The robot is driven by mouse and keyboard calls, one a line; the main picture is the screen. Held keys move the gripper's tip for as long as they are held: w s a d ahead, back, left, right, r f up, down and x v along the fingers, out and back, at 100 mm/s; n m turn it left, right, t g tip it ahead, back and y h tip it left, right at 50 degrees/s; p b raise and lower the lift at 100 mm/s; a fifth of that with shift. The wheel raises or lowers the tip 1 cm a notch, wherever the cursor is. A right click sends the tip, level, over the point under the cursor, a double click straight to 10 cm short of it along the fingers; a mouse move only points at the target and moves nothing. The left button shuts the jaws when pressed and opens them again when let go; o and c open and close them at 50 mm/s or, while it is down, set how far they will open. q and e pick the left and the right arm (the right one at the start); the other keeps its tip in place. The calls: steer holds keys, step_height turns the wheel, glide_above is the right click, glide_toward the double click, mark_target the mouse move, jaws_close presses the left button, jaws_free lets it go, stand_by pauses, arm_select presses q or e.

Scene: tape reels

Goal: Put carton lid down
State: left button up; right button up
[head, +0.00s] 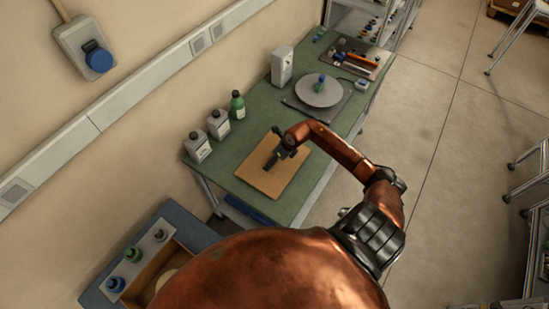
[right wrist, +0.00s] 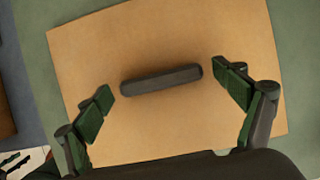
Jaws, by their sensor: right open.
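The carton lid (head: 282,181) is a flat tan rectangle with a dark bar handle (right wrist: 161,79) on top. In the head view it lies flat on the green table, near its front left end. My right gripper (head: 275,156) is above the lid. In the right wrist view the right gripper (right wrist: 170,88) is open, with one green-padded finger at each side of the handle's ends and a gap to both. The lid (right wrist: 150,125) fills most of that view. My left gripper is not in view.
An open carton (head: 149,291) stands at the lower left, beside a grey strip (head: 140,261) with green and blue knobs. Two grey bottles (head: 218,125) and a green bottle (head: 238,106) stand behind the lid. A round turntable plate (head: 318,91) lies farther along the table.

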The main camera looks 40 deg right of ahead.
steer(key=b+v, duration=0.1)
steer(key=v, duration=1.1)
